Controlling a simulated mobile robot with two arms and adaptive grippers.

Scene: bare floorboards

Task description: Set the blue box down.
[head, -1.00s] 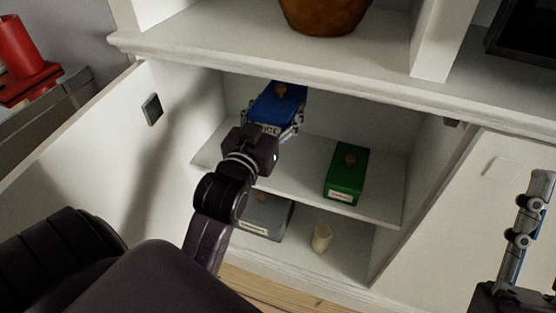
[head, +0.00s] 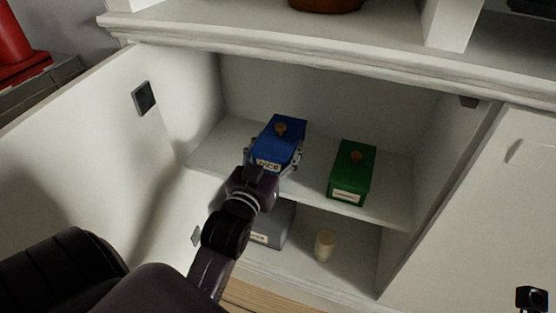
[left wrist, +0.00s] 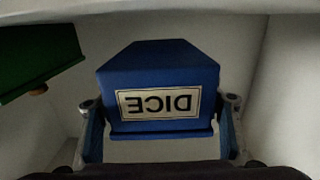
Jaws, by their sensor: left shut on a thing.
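The blue box (head: 279,138), with a brown knob on its lid and a label on its front, is inside the open cabinet at the upper shelf (head: 218,152). My left gripper (head: 273,160) is shut on it, with one finger on each side. In the left wrist view the blue box (left wrist: 160,82) appears upside down with the label "DICE" between the fingers (left wrist: 160,122). Whether its underside touches the shelf is hidden. Part of my right gripper (head: 532,298) shows at the lower right edge; its fingers are not clear.
A green box (head: 352,171) stands on the same shelf to the right, with a gap between. Below are a grey box (head: 272,228), partly hidden by my arm, and a pale cylinder (head: 325,245). Open doors (head: 90,140) flank the cabinet.

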